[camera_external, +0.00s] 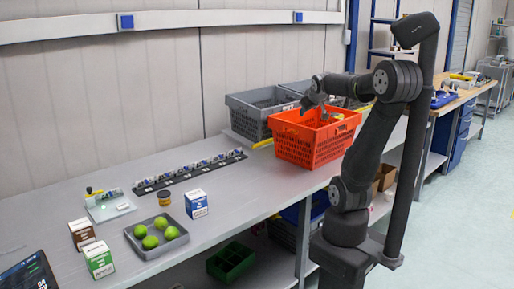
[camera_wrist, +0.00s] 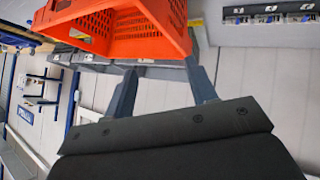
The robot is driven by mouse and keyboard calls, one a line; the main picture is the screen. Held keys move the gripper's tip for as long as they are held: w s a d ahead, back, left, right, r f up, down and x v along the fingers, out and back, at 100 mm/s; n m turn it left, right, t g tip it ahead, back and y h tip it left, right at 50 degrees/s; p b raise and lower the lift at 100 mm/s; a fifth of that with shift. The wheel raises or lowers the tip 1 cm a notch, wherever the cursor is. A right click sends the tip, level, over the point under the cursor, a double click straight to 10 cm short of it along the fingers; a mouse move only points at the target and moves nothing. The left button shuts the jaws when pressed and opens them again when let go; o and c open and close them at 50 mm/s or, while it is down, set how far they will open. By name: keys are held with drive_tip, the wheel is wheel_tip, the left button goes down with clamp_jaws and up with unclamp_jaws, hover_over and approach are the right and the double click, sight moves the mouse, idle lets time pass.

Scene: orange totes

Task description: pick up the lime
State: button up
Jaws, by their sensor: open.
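Several green limes (camera_external: 150,242) lie in a shallow grey tray (camera_external: 148,254) near the front of the table, at the lower left of the external view. My gripper (camera_external: 314,104) is up and to the right, over the orange tote (camera_external: 314,152), far from the limes. In the wrist view my gripper (camera_wrist: 163,88) shows two dark fingers spread apart with nothing between them. The limes do not show in the wrist view.
Grey crates (camera_external: 262,108) stand behind the orange tote, which also shows in the wrist view (camera_wrist: 130,42). A blue-white box (camera_external: 196,204), a brown box (camera_external: 82,234) and a green box (camera_external: 98,260) flank the tray. A dark rack (camera_external: 190,172) lies behind it.

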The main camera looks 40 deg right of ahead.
drive_tip(key=w+d+r+n, duration=0.1)
drive_tip(key=w+d+r, duration=0.15)
drive_tip(key=w, duration=0.25)
drive_tip(key=w+a+n+y, duration=0.2)
drive_tip(key=w+a, duration=0.4)
drive_tip(key=a, duration=0.1)
drive_tip(key=w+a+f+n+g+y, duration=0.1)
drive_tip(key=w+a+f+n, duration=0.1)
drive_tip(key=a, duration=0.6)
drive_tip(key=w+a+f+n+g+y, duration=0.1)
drive_tip(key=w+a+f+n, duration=0.1)
drive_tip(key=a, duration=0.7)
drive_tip(key=w+a+f+n+g+y, duration=0.1)
drive_tip(key=w+a+f+n+y, duration=0.1)
drive_tip(key=a, duration=0.6)
drive_tip(key=n+g, duration=0.5)
drive_tip(key=n, duration=0.3)
hover_over(171, 228)
wheel_tip(171, 228, down, 9)
drive_tip(key=shift+h, duration=0.3)
drive_tip(key=f, duration=1.1)
drive_tip(key=shift+s+d, duration=0.15)
drive_tip(key=shift+d, duration=0.2)
drive_tip(key=shift+w+a+f, duration=0.1)
drive_tip(key=shift+a+f, duration=0.1)
drive_tip(key=shift+f, duration=1.25)
drive_tip(key=shift+w+a+f, duration=0.1)
drive_tip(key=shift+a+f, duration=0.1)
drive_tip(key=shift+f, duration=1.2)
drive_tip(key=c, duration=0.6)
